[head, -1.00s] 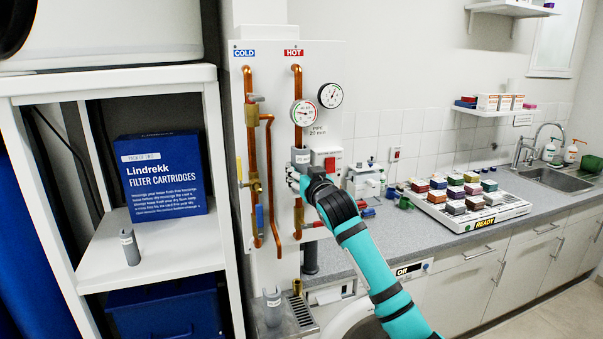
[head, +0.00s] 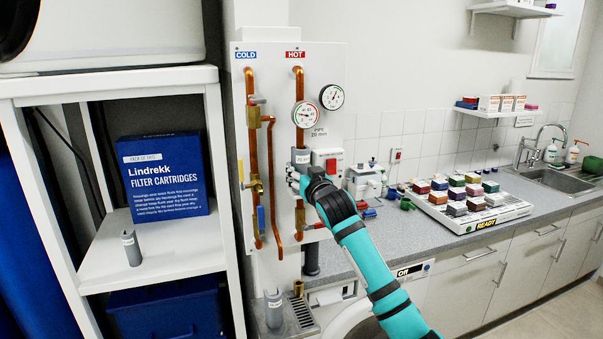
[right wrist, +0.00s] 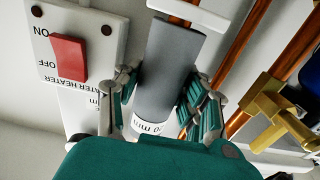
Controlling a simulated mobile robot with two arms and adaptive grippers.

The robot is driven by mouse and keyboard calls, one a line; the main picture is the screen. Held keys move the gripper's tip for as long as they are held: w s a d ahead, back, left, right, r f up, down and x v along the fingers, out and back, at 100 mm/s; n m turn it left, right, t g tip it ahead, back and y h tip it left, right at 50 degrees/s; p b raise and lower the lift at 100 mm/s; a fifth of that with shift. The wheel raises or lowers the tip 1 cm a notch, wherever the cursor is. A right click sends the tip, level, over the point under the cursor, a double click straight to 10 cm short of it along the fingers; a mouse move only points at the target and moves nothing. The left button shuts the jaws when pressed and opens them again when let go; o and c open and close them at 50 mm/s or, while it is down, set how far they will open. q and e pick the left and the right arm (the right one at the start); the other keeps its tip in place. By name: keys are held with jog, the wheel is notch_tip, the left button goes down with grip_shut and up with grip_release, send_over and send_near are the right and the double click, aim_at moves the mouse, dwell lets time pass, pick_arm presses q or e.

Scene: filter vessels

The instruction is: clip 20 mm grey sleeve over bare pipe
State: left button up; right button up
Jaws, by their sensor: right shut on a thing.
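My right gripper (head: 299,178) is shut on a grey sleeve (head: 301,157) with a white label, at the hot copper pipe (head: 298,88) on the white wall panel. In the right wrist view the fingers (right wrist: 165,98) press on both sides of the sleeve (right wrist: 172,65), and the label partly reads "0 mm". The sleeve lies in line with the hot pipe and hides it there. I cannot tell whether it is around the pipe or just in front. A panel label (head: 320,134) reads "PIPE 20 mm". My left gripper is not in view.
Other grey sleeves stand on the white shelf (head: 131,248) and by the drain tray (head: 273,308). Beside the hot pipe are two gauges (head: 305,114), a red heater switch (right wrist: 68,57), the cold pipe (head: 252,150) and a brass valve (right wrist: 262,107).

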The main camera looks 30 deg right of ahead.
jog(key=shift+w+d, duration=0.1)
jog(key=shift+w, duration=0.3)
dwell(0.3)
jog(key=shift+w+p, duration=0.1)
jog(key=shift+p, duration=0.3)
jog(key=shift+f, duration=0.2)
dwell(0.9)
jog(key=o, duration=1)
